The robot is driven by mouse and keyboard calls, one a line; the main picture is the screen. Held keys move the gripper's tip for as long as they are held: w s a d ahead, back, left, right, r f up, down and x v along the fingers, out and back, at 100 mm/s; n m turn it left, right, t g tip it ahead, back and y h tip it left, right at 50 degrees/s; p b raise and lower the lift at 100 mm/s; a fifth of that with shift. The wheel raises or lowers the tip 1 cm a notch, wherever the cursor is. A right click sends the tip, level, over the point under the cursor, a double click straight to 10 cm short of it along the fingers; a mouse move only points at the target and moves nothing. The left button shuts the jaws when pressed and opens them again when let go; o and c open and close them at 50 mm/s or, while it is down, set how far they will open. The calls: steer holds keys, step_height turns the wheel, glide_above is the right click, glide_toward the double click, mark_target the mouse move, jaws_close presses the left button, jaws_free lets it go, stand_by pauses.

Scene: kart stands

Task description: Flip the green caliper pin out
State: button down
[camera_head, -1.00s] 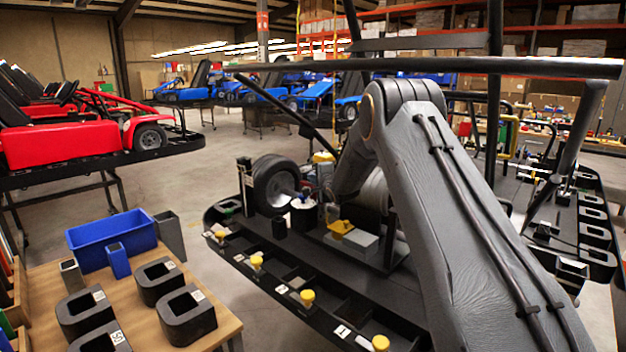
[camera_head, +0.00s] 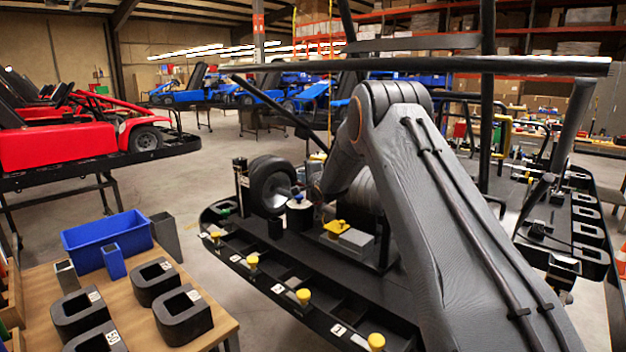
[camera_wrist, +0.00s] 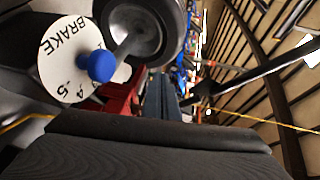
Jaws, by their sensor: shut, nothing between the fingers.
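I cannot make out the green caliper pin for certain in either view. A small green piece (camera_head: 223,211) shows at the left end of the black stand, too small to identify. The wheel (camera_head: 268,187) stands on the stand, and it also shows at the top of the wrist view (camera_wrist: 145,32). Beside it is a white round BRAKE dial (camera_wrist: 58,62) with a blue knob (camera_wrist: 101,66). In the head view my arm hides most of the gripper.
Yellow-topped pegs (camera_head: 303,296) line the stand's black front tray. A dark bar (camera_head: 430,65) crosses above my arm. A wooden table (camera_head: 215,322) at the lower left holds a blue bin (camera_head: 105,240) and black blocks. Open floor lies between table and stand.

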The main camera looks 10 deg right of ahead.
steer(key=b+v, duration=0.2)
steer(key=v, duration=0.9)
steer(key=shift+s+d, duration=0.3)
